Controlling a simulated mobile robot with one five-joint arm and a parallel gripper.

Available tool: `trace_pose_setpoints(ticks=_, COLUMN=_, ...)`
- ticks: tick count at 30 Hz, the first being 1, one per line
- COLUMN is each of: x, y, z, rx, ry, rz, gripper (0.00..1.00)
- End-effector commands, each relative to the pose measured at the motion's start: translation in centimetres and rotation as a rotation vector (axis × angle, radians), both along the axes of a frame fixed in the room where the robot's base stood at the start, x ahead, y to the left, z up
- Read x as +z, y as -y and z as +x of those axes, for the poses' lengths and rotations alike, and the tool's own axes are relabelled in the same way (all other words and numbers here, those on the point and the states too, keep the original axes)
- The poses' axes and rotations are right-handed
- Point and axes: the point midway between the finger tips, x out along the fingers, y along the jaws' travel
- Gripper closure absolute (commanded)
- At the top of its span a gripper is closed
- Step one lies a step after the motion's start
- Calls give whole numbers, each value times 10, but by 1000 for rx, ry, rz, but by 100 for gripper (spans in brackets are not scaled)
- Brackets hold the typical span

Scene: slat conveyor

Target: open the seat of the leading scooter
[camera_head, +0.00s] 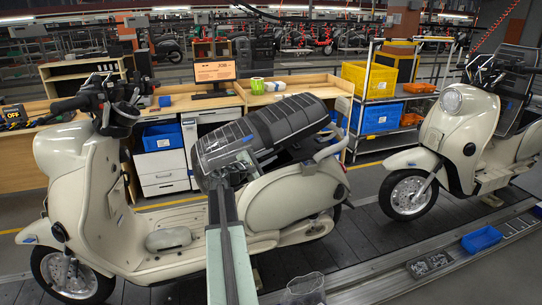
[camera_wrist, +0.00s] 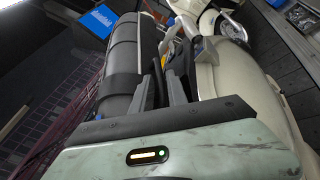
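The cream scooter at the left (camera_head: 95,190) stands upright on the dark slat conveyor, facing left. Its black ribbed seat (camera_head: 285,120) is tilted, its right end higher than its left, with a dark gap between it and the cream body. In the wrist view the seat (camera_wrist: 122,60) runs along the left and the cream body (camera_wrist: 250,85) lies at the right. My gripper (camera_wrist: 161,78) is between them, close beside the seat; its two dark fingers look apart, with nothing clearly held. In the head view my arm rises in front of the scooter, and the fingertips are not clear.
A second cream scooter (camera_head: 465,135) stands on the conveyor at the right. A workbench (camera_head: 185,100) with a monitor (camera_head: 215,72) and a shelf with yellow (camera_head: 369,80) and blue bins (camera_head: 381,117) stand behind. A blue tray (camera_head: 481,239) lies on the conveyor's near edge.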

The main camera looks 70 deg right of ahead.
Motion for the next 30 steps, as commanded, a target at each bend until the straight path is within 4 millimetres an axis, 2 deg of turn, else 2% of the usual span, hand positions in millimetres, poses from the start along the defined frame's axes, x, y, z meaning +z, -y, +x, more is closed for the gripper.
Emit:
trace_pose_setpoints(ticks=8, x=0, y=4, z=-2, rx=-1, ry=1, rz=0, gripper=81)
trace_pose_setpoints(ticks=11, x=0, y=4, z=-2, rx=-1, ry=1, rz=0, gripper=100)
trace_pose_setpoints(ticks=30, x=0, y=4, z=-2, rx=-1, ry=1, rz=0, gripper=100)
